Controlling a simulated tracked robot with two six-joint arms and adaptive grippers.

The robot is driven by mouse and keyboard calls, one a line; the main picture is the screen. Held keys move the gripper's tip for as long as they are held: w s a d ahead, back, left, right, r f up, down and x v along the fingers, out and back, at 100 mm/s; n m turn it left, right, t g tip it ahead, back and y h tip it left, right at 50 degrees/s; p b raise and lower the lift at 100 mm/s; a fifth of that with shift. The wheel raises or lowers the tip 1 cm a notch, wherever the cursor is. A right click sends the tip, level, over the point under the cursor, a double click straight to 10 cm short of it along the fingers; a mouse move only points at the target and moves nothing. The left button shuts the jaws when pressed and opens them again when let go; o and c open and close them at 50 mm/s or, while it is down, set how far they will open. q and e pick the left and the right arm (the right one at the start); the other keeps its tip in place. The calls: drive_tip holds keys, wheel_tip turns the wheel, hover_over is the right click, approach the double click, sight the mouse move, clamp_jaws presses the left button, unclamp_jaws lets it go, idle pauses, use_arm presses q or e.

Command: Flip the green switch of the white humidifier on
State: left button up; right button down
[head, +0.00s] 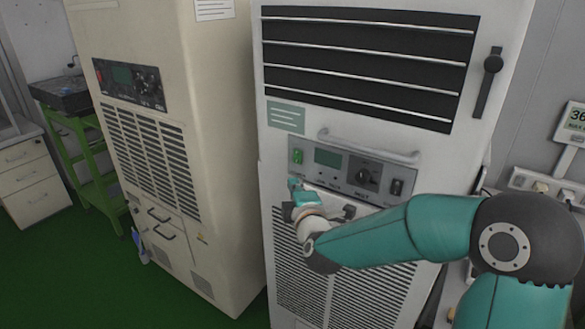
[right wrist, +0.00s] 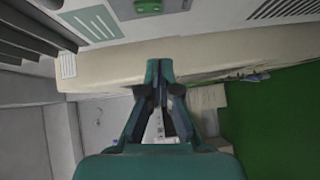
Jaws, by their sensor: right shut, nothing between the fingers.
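The white humidifier (head: 385,160) stands upright in the middle right of the head view. Its control panel (head: 330,184) has a small display, a dark knob and a black switch at the right end. The green switch (head: 298,156) is at the panel's left end. It also shows at the top edge of the right wrist view (right wrist: 152,7), partly cut off. My right gripper (head: 294,184) is shut and empty, just below the green switch in the head view. Its fingertips (right wrist: 159,66) appear apart from the switch in the right wrist view. The switch's position is too small to tell.
A beige cabinet machine (head: 190,230) stands close on the left. A handle bar (head: 365,147) sticks out above the panel's display and knob. A green stand (head: 92,165) and white drawers (head: 35,180) are farther left. Green floor (head: 60,270) is free at lower left.

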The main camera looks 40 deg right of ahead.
drive_tip(key=p, duration=0.2)
approach(293, 161)
drive_tip(key=w+a, duration=0.1)
drive_tip(key=w, duration=0.3)
drive_tip(key=d, duration=0.1)
drive_tip(key=w+d+p, duration=0.1)
drive_tip(key=d, duration=0.1)
drive_tip(key=shift+w+f, duration=0.15)
drive_tip(key=shift+f, duration=0.05)
drive_tip(key=shift+w+d, duration=0.1)
